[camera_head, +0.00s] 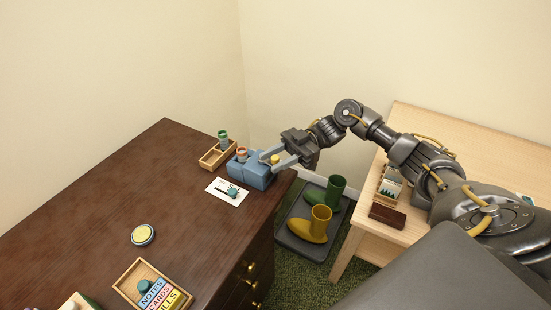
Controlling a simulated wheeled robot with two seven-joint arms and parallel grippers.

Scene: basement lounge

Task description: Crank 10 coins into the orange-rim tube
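A small blue machine (251,173) stands on the dark desk near its far right corner. The orange-rim tube (242,153) stands upright at the machine's left side; its contents are too small to make out. A yellow knob (275,157) is at the machine's right side. My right gripper (269,160) reaches in from the right, with one finger on either side of the yellow knob. I cannot tell whether the fingers touch it. A green-rim tube (223,137) stands at the wooden tray behind the machine. My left gripper is not in view.
The wooden tray (208,161) and a white card (219,192) lie close to the machine. A round yellow-topped disc (143,235) and a box of labelled cards (127,286) are nearer.

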